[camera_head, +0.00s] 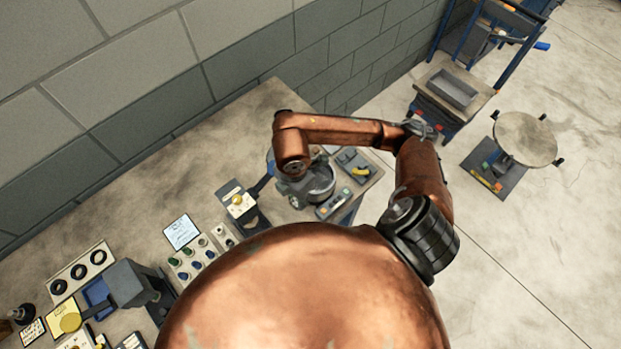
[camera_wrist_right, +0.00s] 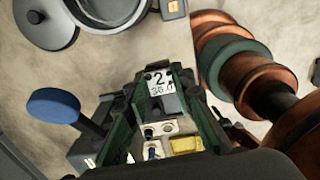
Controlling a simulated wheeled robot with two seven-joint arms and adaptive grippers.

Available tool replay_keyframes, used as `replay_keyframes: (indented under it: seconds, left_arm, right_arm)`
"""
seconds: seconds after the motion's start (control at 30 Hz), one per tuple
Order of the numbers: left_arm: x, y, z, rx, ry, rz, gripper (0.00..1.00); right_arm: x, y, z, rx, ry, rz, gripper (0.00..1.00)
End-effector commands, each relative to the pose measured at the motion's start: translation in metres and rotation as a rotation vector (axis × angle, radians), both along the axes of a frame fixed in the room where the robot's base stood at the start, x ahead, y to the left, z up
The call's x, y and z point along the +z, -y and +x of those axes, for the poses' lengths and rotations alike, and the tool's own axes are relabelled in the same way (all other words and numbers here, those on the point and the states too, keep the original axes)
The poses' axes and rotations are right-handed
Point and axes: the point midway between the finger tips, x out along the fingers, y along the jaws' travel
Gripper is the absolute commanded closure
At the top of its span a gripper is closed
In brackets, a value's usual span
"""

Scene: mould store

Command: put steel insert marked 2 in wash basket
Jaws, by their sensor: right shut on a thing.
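In the right wrist view, the steel insert (camera_wrist_right: 161,84) carries a white label with a 2 and smaller figures under it. My right gripper (camera_wrist_right: 158,95) is shut on it, with a dark green finger on each side. In the head view my copper right arm reaches left and bends down over the bench, and the wrist and arm hide most of the gripper and the insert. I cannot pick out the wash basket with certainty. My left gripper is in neither view.
A round grey vessel (camera_head: 318,184) stands near my right wrist. A blue-knobbed lever (camera_wrist_right: 54,105) is left of the gripper. Several small parts and labelled holders crowd the bench's near left. A grey tray (camera_head: 453,89) and a round-topped stand (camera_head: 525,139) are at right, with open floor around them.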

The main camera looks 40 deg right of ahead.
Motion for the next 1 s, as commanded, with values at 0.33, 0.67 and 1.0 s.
replay_keyframes:
  seconds: [0.33,0.67,1.0]
  left_arm:
    - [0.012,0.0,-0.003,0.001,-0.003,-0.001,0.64]
    - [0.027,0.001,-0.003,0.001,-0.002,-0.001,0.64]
    - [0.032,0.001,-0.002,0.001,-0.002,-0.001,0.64]
  right_arm:
    - [-0.021,0.05,0.024,-0.049,-0.003,-0.006,1.0]
    - [-0.069,0.102,0.057,-0.042,-0.003,-0.002,1.0]
    - [-0.096,0.12,0.068,-0.036,-0.001,-0.001,1.0]
